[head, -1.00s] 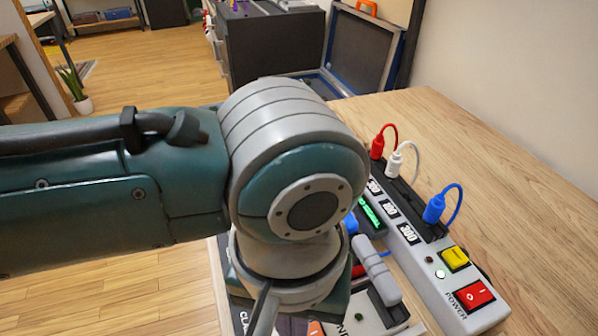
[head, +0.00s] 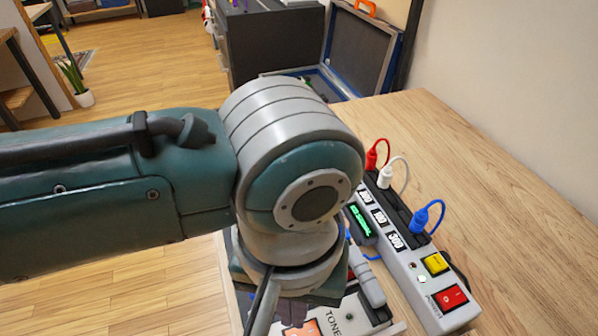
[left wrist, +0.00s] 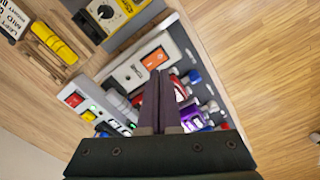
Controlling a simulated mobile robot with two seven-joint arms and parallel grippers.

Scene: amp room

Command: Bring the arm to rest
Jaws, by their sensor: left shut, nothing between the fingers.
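My left arm reaches in from the left in the head view, and its large grey and teal joint fills the middle. The wrist below the joint points down over the table; the fingertips cannot be made out there. In the left wrist view my left gripper (left wrist: 158,78) is shut and empty, its two dark fingers side by side. It shows in front of a grey panel (left wrist: 130,72) with an orange switch; whether it touches anything there I cannot tell. My right gripper is in neither view.
A grey power strip (head: 405,262) with red, white and blue plugs and a red switch (head: 451,297) stands right of my wrist. The wooden table (head: 490,170) is bare to its right. A yellow meter (left wrist: 108,14) shows in the wrist view. An open case (head: 360,50) stands behind.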

